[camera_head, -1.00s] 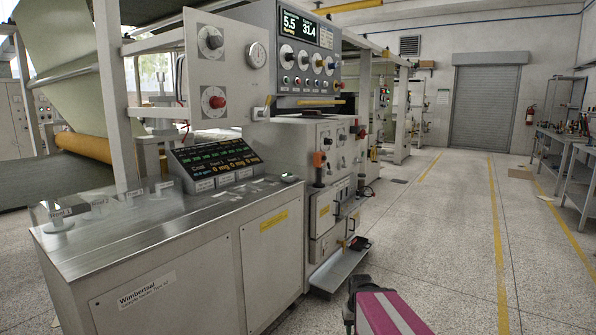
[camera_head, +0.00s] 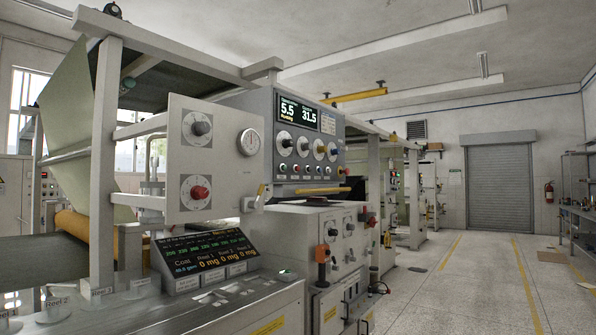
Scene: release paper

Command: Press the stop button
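A grey control panel (camera_head: 312,184) on the machine carries a dark display (camera_head: 297,113) reading 5.5 and 31.5, with several round dials below. A row of small coloured buttons (camera_head: 309,168) sits under the dials; their labels are too small to read. A light plate on the left holds a black knob (camera_head: 198,129), a red knob (camera_head: 200,192) and a round gauge (camera_head: 250,142). I cannot tell which control is the stop button. My gripper is not in view.
A sloped console (camera_head: 204,254) with green and orange readouts stands on the metal counter (camera_head: 240,297). A lower cabinet (camera_head: 331,250) with knobs and an orange-topped lever (camera_head: 322,255) is below the panel. The floor (camera_head: 470,290) at right is open, towards a roller shutter (camera_head: 499,187).

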